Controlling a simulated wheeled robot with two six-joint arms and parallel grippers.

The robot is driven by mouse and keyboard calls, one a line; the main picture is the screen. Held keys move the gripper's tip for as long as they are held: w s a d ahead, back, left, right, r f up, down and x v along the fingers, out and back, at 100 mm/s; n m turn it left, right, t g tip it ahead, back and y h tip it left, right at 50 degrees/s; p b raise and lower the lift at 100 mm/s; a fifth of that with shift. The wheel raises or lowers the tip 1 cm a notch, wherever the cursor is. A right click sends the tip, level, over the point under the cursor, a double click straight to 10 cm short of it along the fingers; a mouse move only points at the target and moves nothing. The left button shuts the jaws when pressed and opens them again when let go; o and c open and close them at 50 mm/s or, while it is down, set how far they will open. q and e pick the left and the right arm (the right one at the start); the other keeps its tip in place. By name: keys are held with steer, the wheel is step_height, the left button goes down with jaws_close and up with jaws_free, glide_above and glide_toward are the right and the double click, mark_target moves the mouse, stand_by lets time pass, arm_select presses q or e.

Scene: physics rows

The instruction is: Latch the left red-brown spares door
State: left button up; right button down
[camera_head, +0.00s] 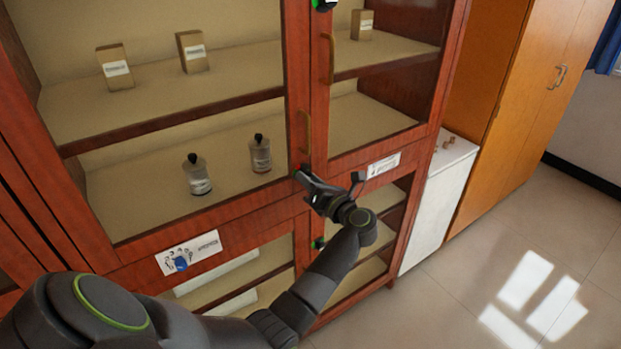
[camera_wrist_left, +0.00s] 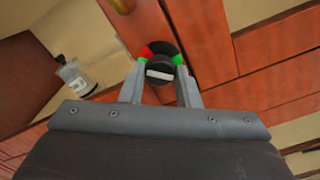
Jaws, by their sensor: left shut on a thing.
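The left red-brown door (camera_head: 298,75) is a glazed door with a brass handle (camera_head: 305,132), and it looks flush with the cabinet front. Its dark round latch knob (camera_wrist_left: 160,70) is near the door's lower right corner, with a white bar lying nearly level across the picture. Red shows at the knob's upper left and green on both sides. My left gripper (camera_head: 303,178) is at this corner. In the left wrist view its fingers (camera_wrist_left: 162,84) are shut on the knob, one on each side. My gripper mostly hides the knob in the head view. My right gripper is out of view.
The neighbouring glazed door (camera_head: 385,80) has its own brass handle. Behind the glass stand boxes (camera_head: 115,67) and jars (camera_head: 197,175). A white label plate (camera_head: 190,252) is below. A white cabinet (camera_head: 437,205) and an orange wardrobe (camera_head: 525,100) stand right. The floor at right is clear.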

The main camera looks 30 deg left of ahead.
arm_select(q)
steer(key=shift+r+m+p, duration=0.1)
steer(key=shift+m+p, duration=2.45)
steer(key=shift+m, duration=2.35)
steer(key=o, duration=1)
steer(key=shift+c, duration=0.2)
